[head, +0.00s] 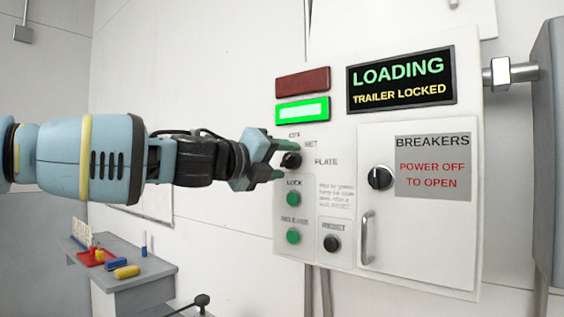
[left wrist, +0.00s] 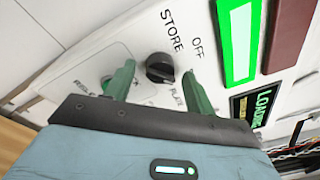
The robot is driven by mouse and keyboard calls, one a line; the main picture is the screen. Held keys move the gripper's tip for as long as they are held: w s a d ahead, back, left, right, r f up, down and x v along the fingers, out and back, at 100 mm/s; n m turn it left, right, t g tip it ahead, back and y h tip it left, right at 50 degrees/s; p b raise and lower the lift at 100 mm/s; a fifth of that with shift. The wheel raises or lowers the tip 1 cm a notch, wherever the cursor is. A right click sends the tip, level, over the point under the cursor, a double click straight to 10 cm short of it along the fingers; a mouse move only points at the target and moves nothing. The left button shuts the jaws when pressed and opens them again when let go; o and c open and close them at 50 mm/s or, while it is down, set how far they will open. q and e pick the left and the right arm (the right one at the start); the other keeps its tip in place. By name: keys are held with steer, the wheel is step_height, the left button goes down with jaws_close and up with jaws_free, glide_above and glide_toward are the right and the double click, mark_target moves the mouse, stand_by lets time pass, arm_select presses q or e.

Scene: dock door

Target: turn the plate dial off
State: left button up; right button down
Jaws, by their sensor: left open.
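The plate dial (head: 291,160) is a small black knob on the white control panel, beside the PLATE label, below the lit green lamp. In the left wrist view the dial (left wrist: 160,68) shows near the printed words STORE and OFF. Which mark it points at I cannot tell. My left gripper (head: 288,161) is open, with its green fingers pointing at the panel. In the left wrist view my left gripper (left wrist: 158,72) has one finger on each side of the dial. Whether the fingers touch it is unclear. My right gripper is not in view.
The panel also has green LOCK (head: 293,198) and RELEASE (head: 293,236) buttons, a black RESET button (head: 332,243), and a breaker door with a black knob (head: 380,177) and handle (head: 368,237). The display (head: 400,80) reads LOADING, TRAILER LOCKED. A grey bench (head: 140,280) stands lower left.

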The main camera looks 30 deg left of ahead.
arm_select(q)
steer(key=shift+w, duration=0.15)
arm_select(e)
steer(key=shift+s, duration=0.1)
arm_select(q)
steer(key=c, duration=0.9)
steer(key=shift+c, duration=0.2)
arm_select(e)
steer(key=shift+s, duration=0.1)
arm_select(q)
steer(key=shift+n, duration=0.3)
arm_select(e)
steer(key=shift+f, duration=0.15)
arm_select(q)
steer(key=n, duration=0.1)
steer(key=n+b, duration=0.1)
steer(key=n, duration=0.1)
steer(key=shift+f+n+t, duration=0.2)
steer(key=shift+n+t, duration=0.1)
steer(key=n+b, duration=0.1)
steer(key=n, duration=0.2)
steer(key=shift+d+b, duration=0.1)
steer(key=shift+b, duration=0.2)
steer(key=shift+n+b, duration=0.35)
steer(key=shift+n, duration=0.95)
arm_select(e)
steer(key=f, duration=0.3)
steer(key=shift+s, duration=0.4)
arm_select(q)
steer(key=shift+n, duration=0.3)
